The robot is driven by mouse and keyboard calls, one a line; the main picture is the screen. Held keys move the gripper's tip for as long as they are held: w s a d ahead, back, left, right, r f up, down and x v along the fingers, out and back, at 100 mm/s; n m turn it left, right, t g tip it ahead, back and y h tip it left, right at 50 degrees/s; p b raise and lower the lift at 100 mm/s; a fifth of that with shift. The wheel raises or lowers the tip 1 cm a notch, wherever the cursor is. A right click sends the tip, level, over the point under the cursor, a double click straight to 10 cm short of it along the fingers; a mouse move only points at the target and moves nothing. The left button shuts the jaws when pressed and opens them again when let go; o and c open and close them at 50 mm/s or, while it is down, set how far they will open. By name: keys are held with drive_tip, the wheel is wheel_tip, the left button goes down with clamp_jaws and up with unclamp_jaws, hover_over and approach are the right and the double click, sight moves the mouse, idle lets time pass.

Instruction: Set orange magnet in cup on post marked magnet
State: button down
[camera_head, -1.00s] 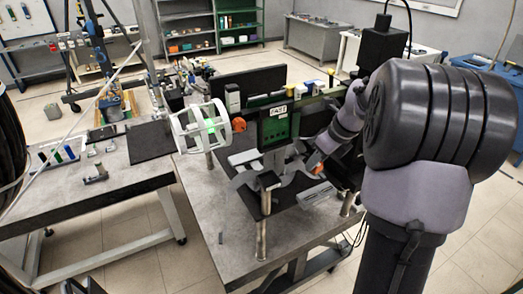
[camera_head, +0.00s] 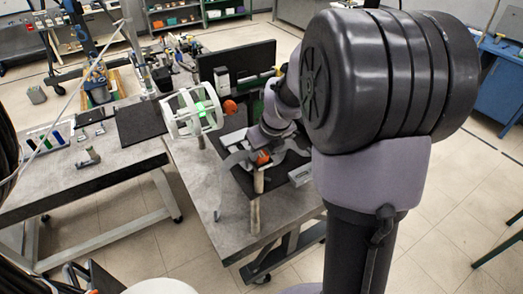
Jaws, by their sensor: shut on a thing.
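My gripper (camera_head: 262,155) is low over the near part of the bench, at the end of my arm. It is shut on a small orange piece, which I take for the orange magnet (camera_head: 263,158). The magnet appears at or just above the top of an upright post (camera_head: 258,181). I cannot tell whether it touches the post or sits in a cup. No cup or "magnet" marking is readable. A second orange round piece (camera_head: 230,107) is at the right end of a white ring-shaped coil frame (camera_head: 193,114) with a green glow. The fingers are small and partly hidden.
A black panel (camera_head: 244,63) stands at the back. My arm's large dark joint hides the bench's right side. A second table (camera_head: 60,190) is at left.

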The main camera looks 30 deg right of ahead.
drive_tip(key=shift+w+d+f, duration=0.1)
drive_tip(key=shift+d, duration=0.05)
drive_tip(key=shift+f, duration=0.15)
drive_tip(key=c, duration=1)
unclamp_jaws()
